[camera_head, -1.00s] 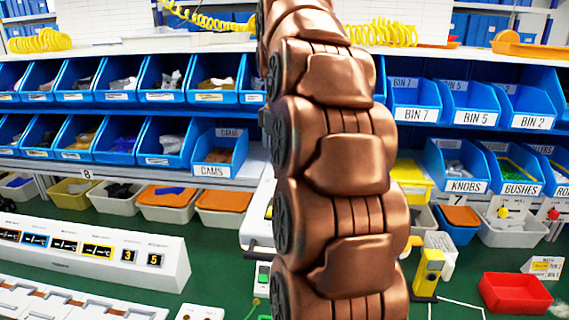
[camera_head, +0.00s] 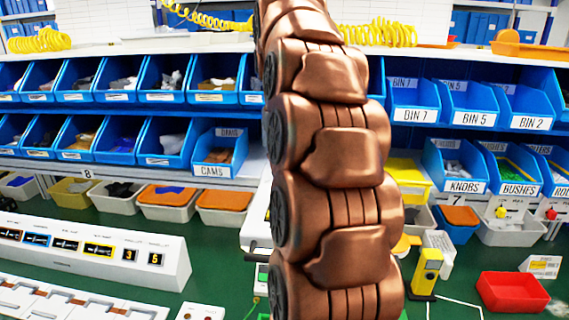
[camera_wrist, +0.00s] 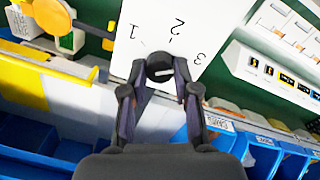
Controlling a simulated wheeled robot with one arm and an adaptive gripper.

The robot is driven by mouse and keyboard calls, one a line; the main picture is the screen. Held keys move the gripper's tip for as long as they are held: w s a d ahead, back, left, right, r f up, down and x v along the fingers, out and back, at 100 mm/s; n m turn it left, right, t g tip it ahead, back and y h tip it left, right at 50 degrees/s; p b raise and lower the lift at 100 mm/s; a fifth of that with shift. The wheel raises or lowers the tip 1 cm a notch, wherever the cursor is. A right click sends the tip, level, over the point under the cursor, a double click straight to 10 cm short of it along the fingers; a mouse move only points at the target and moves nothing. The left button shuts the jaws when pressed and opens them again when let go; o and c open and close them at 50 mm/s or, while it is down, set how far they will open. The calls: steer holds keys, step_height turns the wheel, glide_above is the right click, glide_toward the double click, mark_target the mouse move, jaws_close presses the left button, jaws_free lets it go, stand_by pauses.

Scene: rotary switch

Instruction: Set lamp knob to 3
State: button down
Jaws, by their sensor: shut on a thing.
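The lamp knob (camera_wrist: 160,68) is dark and round with a short white pointer line. It is on a white panel (camera_wrist: 178,18) marked 1, 2 and 3 in the wrist view. The pointer lies to the right, roughly toward the 3; whether it lines up exactly I cannot tell, as a finger covers part of that side. My gripper (camera_wrist: 160,75) has its two dark fingers closed on either side of the knob. In the head view my copper arm hides the knob and my gripper.
A yellow round part (camera_wrist: 52,14) is at the upper left in the wrist view. Blue bins (camera_wrist: 265,155) line the lower edge. In the head view a white display panel (camera_head: 90,250) stands left, and a yellow device (camera_head: 427,272) and red tray (camera_head: 512,292) right.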

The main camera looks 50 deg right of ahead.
steer(key=shift+m, duration=0.6)
steer(key=c, duration=0.9)
jaws_free()
steer(key=shift+o, duration=0.2)
